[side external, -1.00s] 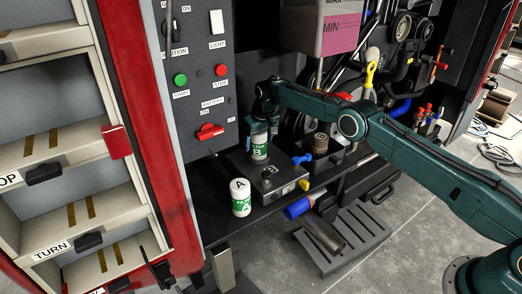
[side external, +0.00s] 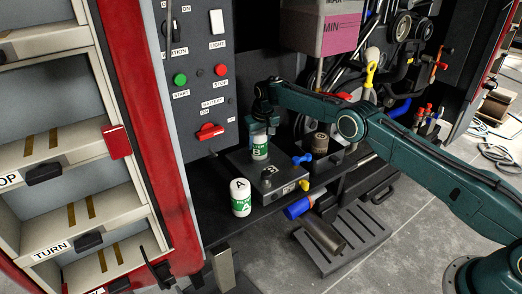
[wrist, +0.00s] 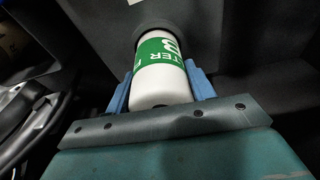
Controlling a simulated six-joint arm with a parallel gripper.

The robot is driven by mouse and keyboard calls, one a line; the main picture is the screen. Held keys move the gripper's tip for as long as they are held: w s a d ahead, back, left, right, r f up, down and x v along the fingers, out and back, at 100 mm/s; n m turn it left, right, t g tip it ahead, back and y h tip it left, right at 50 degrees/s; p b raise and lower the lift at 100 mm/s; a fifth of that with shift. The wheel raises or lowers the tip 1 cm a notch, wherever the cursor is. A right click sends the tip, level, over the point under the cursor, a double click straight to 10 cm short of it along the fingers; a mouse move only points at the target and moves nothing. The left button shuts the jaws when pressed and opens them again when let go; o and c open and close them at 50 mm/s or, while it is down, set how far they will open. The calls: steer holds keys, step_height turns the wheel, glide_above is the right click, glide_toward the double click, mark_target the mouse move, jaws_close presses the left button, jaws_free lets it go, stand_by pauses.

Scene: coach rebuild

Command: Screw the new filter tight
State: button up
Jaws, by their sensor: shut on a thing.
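Filter B (side external: 260,149), a white canister with a green label, stands upright on the dark metal block (side external: 287,177). My gripper (side external: 258,130) comes down from above and is shut on its upper part. In the wrist view, the blue fingers (wrist: 160,78) sit on both sides of filter B (wrist: 165,88), and its far end meets a dark round seat. The thread is hidden. Filter A (side external: 240,198), also white and green, stands upright on the shelf in front of the block, apart from my gripper.
A blue-handled valve (side external: 302,159) sits at the block's right side. A brown-topped cylinder (side external: 320,143) stands behind it. A control panel with a red switch (side external: 209,131) rises at the left.

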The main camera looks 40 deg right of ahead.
steer(key=shift+m, duration=1)
steer(key=o, duration=1.7)
steer(key=shift+c, duration=0.2)
steer(key=shift+s+a+r, duration=0.1)
steer(key=shift+s+r, duration=0.1)
steer(key=shift+r, duration=0.8)
steer(key=shift+s+r, duration=0.15)
steer(key=shift+r, duration=0.8)
steer(key=shift+s+a+r, duration=0.1)
steer(key=shift+s+r, duration=0.1)
steer(key=shift+r, duration=0.8)
